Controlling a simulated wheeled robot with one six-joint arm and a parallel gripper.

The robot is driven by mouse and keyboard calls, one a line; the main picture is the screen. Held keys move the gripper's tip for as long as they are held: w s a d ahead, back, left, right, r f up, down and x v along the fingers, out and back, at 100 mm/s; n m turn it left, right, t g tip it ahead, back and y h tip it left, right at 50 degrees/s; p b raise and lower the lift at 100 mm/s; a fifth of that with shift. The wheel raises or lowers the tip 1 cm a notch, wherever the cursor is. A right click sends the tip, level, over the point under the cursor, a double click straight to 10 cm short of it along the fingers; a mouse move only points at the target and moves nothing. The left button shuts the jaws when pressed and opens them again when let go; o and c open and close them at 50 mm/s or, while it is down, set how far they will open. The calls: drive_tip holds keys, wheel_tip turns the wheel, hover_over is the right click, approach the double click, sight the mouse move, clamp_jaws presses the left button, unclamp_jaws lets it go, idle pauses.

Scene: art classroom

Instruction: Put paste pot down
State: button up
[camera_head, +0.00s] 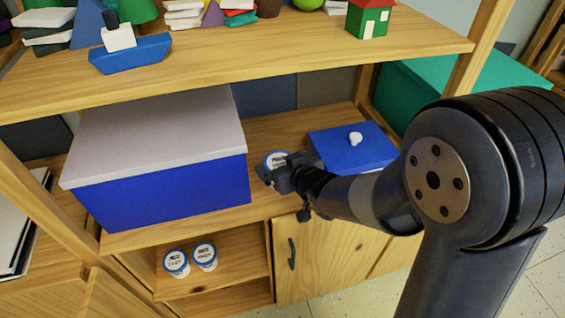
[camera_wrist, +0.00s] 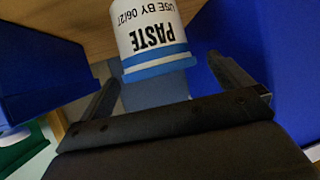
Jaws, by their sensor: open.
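A white paste pot with a blue rim (camera_head: 277,158) stands on the middle shelf, between the large blue box and the small blue box. In the wrist view the same pot (camera_wrist: 152,28) shows its label, "PASTE", upside down. My gripper (camera_head: 267,172) is at the pot, with its fingers open. In the wrist view, my gripper's fingers (camera_wrist: 163,70) lie to either side of the pot's blue rim, with gaps visible. The pot's base is not clearly visible.
A large blue box with a grey lid (camera_head: 160,185) stands left, and a small blue box with a white knob (camera_head: 345,150) right. Two similar pots (camera_head: 177,263) (camera_head: 205,256) stand in the cubby below. The upper shelf (camera_head: 260,55) overhangs. A cupboard door (camera_head: 325,255) is below.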

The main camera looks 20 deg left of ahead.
drive_tip(key=p+v, duration=0.1)
drive_tip(key=v, duration=1)
drive_tip(key=shift+s+d+p, duration=0.15)
drive_tip(key=shift+s+p, duration=0.1)
drive_tip(key=shift+p, duration=0.05)
